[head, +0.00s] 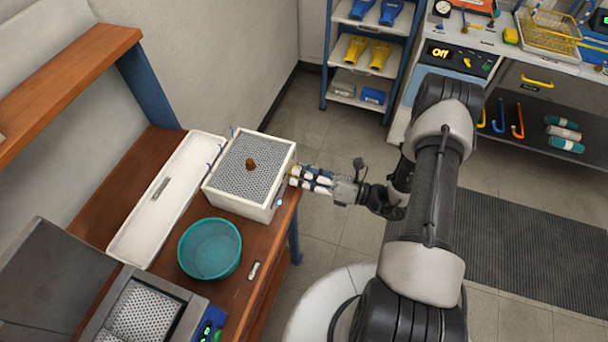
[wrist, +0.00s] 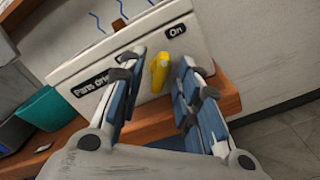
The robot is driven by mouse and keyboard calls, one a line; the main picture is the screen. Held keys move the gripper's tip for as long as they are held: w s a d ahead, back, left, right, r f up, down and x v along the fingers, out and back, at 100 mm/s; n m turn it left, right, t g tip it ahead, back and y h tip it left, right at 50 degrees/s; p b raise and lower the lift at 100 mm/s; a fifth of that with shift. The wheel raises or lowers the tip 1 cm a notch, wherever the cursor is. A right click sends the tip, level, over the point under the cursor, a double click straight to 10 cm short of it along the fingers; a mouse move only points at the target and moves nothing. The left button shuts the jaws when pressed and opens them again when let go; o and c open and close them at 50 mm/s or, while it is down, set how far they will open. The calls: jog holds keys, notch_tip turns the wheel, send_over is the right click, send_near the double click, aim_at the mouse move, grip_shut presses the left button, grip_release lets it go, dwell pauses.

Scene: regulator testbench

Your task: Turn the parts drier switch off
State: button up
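The parts drier (head: 250,172) is a white box with a perforated grey top and a brown knob, on the wooden bench in the head view. In the wrist view its white front panel (wrist: 130,52) carries a partly covered "Parts drier" label and an "On" label (wrist: 176,30). A yellow switch (wrist: 160,72) sits below the "On" label, tilted slightly from upright. My gripper (head: 300,178) is at the drier's right side in the head view. In the wrist view my gripper (wrist: 158,92) is open, with its fingers on either side of the switch. I cannot tell whether they touch it.
A teal basket (head: 209,248) and a long white tray (head: 165,200) stand beside the drier on the bench. A grey machine (head: 150,310) with a lid is at lower left.

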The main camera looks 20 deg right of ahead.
grip_shut()
jog(key=shift+n, duration=0.4)
jog(key=shift+n+b, duration=2.8)
jog(key=shift+n, duration=4.7)
grip_release()
